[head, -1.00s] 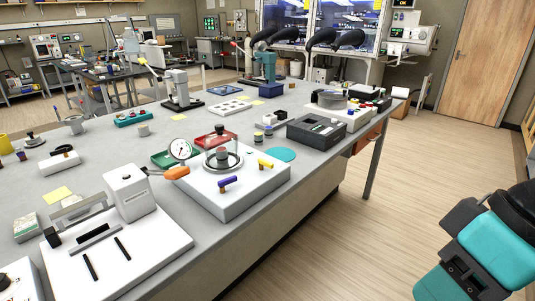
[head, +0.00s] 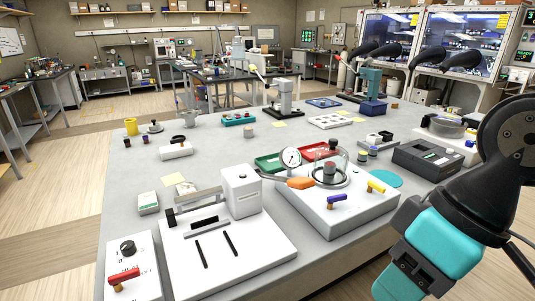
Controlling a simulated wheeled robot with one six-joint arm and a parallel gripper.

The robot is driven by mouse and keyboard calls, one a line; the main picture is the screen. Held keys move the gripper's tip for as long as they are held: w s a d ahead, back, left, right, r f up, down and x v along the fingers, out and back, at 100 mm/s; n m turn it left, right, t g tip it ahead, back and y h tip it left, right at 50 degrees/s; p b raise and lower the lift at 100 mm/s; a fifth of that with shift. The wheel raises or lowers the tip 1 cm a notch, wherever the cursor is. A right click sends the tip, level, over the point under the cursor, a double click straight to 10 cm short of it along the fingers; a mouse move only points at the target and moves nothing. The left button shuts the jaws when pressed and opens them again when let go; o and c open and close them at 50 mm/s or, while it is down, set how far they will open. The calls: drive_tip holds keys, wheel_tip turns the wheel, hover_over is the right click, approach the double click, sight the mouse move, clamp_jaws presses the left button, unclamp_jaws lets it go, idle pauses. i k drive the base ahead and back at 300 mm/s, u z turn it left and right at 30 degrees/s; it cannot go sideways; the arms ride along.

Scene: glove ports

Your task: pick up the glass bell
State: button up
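The glass bell (head: 343,160) is a clear dome with a dark knob on top. It stands upright on a round plate on the white vacuum base (head: 352,215), right of the middle of the head view. A small dark object (head: 329,169) shows through the glass. A dial gauge (head: 291,158) and an orange handle (head: 300,183) are just left of the bell. A purple handle (head: 337,201) and a yellow handle (head: 376,187) are on the base in front. My teal and black arm is at the lower right, apart from the bell. My gripper's fingers are not in view.
A white press-like device (head: 225,240) stands left of the base on the grey bench (head: 120,190). A green tray (head: 268,163) and a red tray (head: 318,151) lie behind the gauge. A dark box (head: 428,158) is to the right. Some bench at the back left is clear.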

sight(330, 163)
drive_tip(key=u, duration=0.45)
drive_tip(key=i, duration=1.05)
drive_tip(key=z, duration=0.2)
